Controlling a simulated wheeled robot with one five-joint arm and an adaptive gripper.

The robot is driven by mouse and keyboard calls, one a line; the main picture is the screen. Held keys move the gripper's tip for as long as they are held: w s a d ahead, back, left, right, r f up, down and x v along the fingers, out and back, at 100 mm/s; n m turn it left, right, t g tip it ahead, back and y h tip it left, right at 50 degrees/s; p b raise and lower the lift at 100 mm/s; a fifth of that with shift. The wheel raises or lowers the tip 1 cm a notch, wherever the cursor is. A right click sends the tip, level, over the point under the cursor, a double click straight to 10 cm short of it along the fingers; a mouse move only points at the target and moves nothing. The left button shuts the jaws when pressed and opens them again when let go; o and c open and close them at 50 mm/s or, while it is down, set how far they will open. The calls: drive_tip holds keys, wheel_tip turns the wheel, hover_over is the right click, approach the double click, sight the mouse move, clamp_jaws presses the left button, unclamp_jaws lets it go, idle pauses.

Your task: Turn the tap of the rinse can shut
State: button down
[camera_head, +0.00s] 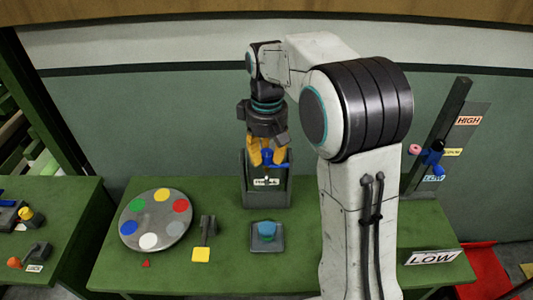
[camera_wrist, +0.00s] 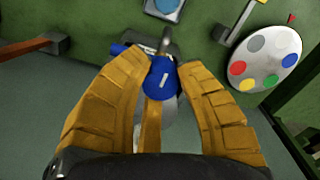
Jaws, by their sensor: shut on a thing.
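The rinse can (camera_head: 266,192) is a dark grey box with a white label, standing at the back of the green table. Its blue tap (camera_head: 268,157) is on the upper part, with a blue lever sticking out to the right in the head view. My gripper (camera_head: 267,150) points down at the tap, its yellow fingers on either side. In the wrist view the blue tap (camera_wrist: 162,80) sits between the fingertips of my gripper (camera_wrist: 163,66), which is shut on it. The fingers hide part of the tap and the can.
A palette disc with coloured spots (camera_head: 156,220), a yellow-ended tool (camera_head: 201,254) and a blue cup on a square base (camera_head: 266,233) are on the table. A post with HIGH and LOW signs (camera_head: 440,135) stands at the right. A second green table (camera_head: 60,215) is at the left.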

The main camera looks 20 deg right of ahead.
sight(267, 152)
drive_tip(key=c, duration=0.8)
unclamp_jaws()
wheel_tip(267, 152, up, 12)
idle(0.6)
drive_tip(key=s+f+m+t, duration=0.1)
drive_tip(key=s+f, duration=0.2)
drive_tip(key=s, duration=0.4)
drive_tip(key=s+f+m+t, duration=0.1)
drive_tip(key=s+f+t, duration=0.1)
drive_tip(key=s, duration=0.5)
drive_tip(key=s+f+m+t, duration=0.1)
drive_tip(key=s+f, duration=0.3)
drive_tip(key=s, duration=0.3)
drive_tip(key=shift+s+f+t, duration=0.1)
drive_tip(key=shift+s+t, duration=0.2)
drive_tip(key=shift+s, duration=0.05)
